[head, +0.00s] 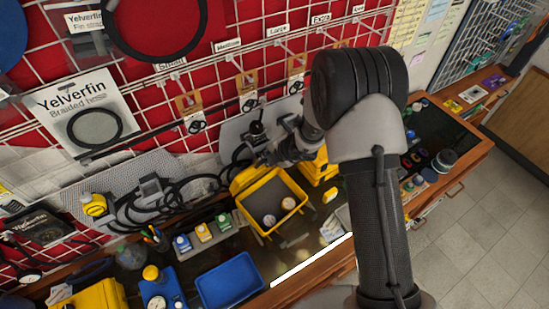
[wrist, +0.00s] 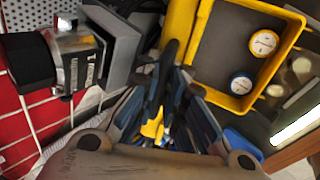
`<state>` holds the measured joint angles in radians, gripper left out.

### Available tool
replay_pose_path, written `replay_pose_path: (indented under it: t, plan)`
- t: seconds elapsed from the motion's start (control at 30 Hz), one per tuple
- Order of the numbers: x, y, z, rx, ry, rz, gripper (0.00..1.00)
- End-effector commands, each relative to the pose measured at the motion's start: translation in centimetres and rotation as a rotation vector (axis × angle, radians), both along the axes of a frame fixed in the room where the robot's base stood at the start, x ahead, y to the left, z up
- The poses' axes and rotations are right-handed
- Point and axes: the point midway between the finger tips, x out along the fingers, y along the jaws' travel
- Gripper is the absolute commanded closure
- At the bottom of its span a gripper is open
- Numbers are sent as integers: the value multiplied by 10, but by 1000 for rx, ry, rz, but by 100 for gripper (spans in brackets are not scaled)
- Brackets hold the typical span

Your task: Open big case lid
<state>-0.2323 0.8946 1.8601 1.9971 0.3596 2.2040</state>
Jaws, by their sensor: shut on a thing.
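The big yellow case (head: 285,218) stands on the bench, and its grey inside shows with two round gauges in it. In the wrist view the yellow case (wrist: 276,8) is at the upper right. Its yellow lid (head: 243,180) stands raised at the case's back left side; in the wrist view the lid (wrist: 180,22) shows nearly edge-on. My gripper (head: 264,157) is beside the lid, and in the wrist view its dark fingers (wrist: 165,85) are shut on the lid's edge. The fingers hide the exact contact.
Black hoses (head: 190,200) and a grey bracket lie left of the case. A blue tray (head: 229,286) and several small bottles stand in front. Another yellow case (head: 97,296) is at the lower left. The red wall with a white grid rises close behind.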

Motion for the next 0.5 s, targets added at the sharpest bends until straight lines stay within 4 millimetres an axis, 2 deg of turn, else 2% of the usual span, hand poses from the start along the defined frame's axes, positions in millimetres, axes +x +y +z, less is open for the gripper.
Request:
replay_pose_path:
  t: [0.3, 0.33, 0.5]
  plan:
    - [1, 0, 2, 1, -3, -1, 100]
    - [1, 0, 2, 1, -3, -1, 92]
    - [1, 0, 1, 1, -2, -1, 83]
